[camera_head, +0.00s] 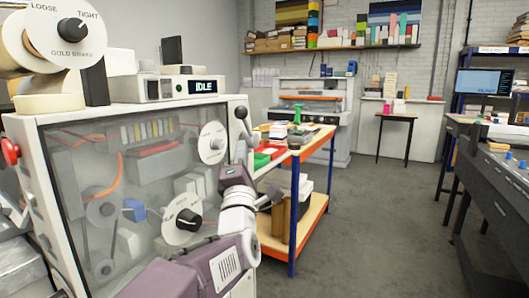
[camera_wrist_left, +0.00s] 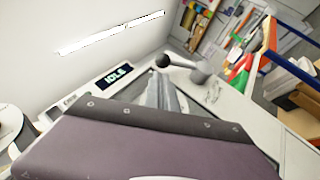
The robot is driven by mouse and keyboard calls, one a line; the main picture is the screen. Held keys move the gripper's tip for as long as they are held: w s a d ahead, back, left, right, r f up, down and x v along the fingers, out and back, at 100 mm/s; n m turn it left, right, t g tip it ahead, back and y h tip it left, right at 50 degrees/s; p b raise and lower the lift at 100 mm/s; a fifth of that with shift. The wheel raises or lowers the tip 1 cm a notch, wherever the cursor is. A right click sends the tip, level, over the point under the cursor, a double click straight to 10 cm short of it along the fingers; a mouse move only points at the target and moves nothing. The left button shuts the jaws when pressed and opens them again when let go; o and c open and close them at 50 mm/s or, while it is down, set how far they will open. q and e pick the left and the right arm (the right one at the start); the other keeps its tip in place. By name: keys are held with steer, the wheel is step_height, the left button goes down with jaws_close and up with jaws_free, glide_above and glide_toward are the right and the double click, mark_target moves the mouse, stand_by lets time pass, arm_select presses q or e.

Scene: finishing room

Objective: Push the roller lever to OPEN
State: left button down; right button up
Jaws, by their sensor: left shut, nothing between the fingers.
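The roller lever, a black ball on a short arm, stands at the upper right edge of the grey machine; its ball (camera_head: 240,112) shows in the head view. In the left wrist view the ball (camera_wrist_left: 162,61) is just beyond my fingertips, with its grey arm running right to a round hub. My left gripper (camera_head: 241,150) is shut and empty, just below the lever in the head view. Its grey fingers (camera_wrist_left: 163,88) point towards the ball; I cannot tell whether they touch it. Any OPEN marking is unreadable. My right gripper is not in view.
The machine's display (camera_head: 202,86) reads IDLE. A wooden-topped cart (camera_head: 312,138) with trays stands right of the machine. Grey floor lies open beyond it, and a dark bench (camera_head: 495,190) is at right.

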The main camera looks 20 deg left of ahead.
arm_select(q)
steer(key=shift+s+a+f, duration=0.15)
steer(key=shift+a+f, duration=0.05)
steer(key=shift+f, duration=0.2)
steer(key=shift+s+a+f, duration=0.15)
steer(key=shift+f, duration=0.2)
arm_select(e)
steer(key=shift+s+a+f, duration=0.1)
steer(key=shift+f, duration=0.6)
arm_select(q)
steer(key=p, duration=0.3)
glide_toward(240, 116)
steer(key=x, duration=0.7)
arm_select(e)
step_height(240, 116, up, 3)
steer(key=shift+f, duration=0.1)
